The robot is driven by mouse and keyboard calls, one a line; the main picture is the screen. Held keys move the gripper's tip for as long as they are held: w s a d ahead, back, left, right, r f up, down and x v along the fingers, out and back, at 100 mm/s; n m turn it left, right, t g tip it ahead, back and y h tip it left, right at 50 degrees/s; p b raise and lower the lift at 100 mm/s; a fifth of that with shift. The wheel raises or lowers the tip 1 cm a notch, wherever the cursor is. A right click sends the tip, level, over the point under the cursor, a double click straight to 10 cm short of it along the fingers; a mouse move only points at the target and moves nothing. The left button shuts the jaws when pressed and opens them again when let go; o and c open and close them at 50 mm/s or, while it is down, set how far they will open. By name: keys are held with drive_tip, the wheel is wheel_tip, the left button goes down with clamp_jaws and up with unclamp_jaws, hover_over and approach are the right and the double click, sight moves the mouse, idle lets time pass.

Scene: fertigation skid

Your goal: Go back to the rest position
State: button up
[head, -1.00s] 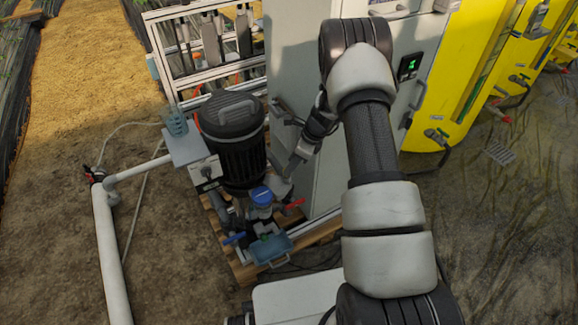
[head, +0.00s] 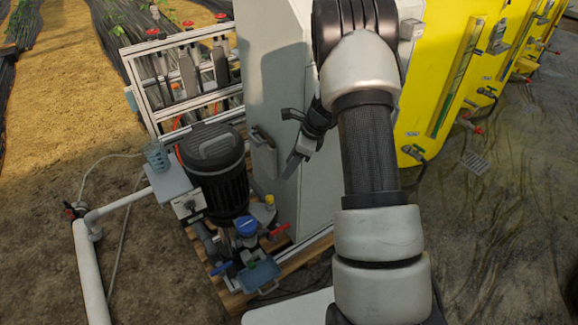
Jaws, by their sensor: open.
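My gripper (head: 288,172) is open in the head view, with its fingers pointing down and left. It is in front of the grey cabinet (head: 283,75), to the right of the black ribbed pump motor (head: 217,180). I see nothing held between the fingers, though they are small and partly dark here. My arm reaches up the right of the picture and hides part of the cabinet.
Below the gripper are a blue-capped fitting (head: 246,226), a red lever (head: 279,229) and a small blue tray (head: 262,274) on a wooden pallet. A clear beaker (head: 156,155) stands left of the motor. Yellow tanks (head: 437,100) stand right; bare soil lies left.

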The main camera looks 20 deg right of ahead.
drive_tip(key=s+a+r+n, duration=0.2)
drive_tip(key=s+r+n, duration=0.2)
drive_tip(key=r, duration=0.4)
drive_tip(key=s+a+r+n+t+h, duration=0.1)
drive_tip(key=s+a+r+n, duration=0.15)
drive_tip(key=r, duration=0.45)
drive_tip(key=s+a+r+n, duration=0.2)
drive_tip(key=s+r+n, duration=0.25)
drive_tip(key=r, duration=0.35)
drive_tip(key=s+r+n+t+h, duration=0.1)
drive_tip(key=s+r+n, duration=0.4)
drive_tip(key=s, duration=0.5)
drive_tip(key=s+r+n+t+h, duration=0.2)
drive_tip(key=s+n, duration=0.6)
drive_tip(key=s, duration=0.2)
wheel_tip(320, 180, up, 18)
drive_tip(key=p, duration=1.7)
drive_tip(key=shift+w+p, duration=0.3)
drive_tip(key=shift+p, duration=0.05)
drive_tip(key=shift+d, duration=0.1)
